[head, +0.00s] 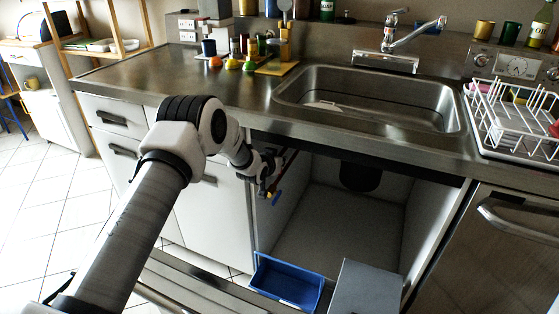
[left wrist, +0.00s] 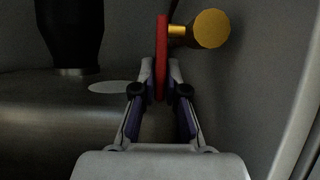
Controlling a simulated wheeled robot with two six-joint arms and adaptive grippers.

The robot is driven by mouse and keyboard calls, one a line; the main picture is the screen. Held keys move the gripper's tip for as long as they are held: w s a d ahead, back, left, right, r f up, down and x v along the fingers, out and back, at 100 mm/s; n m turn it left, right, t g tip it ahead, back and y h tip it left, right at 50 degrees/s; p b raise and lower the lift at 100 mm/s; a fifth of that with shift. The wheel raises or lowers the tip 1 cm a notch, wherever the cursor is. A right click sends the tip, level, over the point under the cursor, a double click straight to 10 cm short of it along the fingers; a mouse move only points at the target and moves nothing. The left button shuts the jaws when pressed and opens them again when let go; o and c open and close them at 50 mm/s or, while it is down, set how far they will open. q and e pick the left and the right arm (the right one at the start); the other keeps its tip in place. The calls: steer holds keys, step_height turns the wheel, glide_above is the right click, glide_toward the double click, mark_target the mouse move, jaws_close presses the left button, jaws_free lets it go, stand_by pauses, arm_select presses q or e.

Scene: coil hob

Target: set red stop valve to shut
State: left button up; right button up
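The red stop valve shows in the left wrist view as a thin upright red handle (left wrist: 161,55), seen edge-on, with a brass-yellow body (left wrist: 210,29) to its right. My left gripper (left wrist: 163,72) has its fingertips close on both sides of the handle's lower part and looks shut on it. In the head view my left gripper (head: 268,172) reaches into the open cabinet under the sink, near its left wall. The valve is mostly hidden there by the gripper. My right gripper is not in view.
A small blue and yellow fitting (head: 273,198) shows just below the gripper. A black drain part (head: 360,177) hangs under the sink (head: 370,92). A blue bin (head: 288,283) and a grey box (head: 366,288) stand at the cabinet's front. The cabinet's middle is clear.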

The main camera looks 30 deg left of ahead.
arm_select(q)
steer(key=shift+o, duration=1.1)
steer(key=v, duration=1.2)
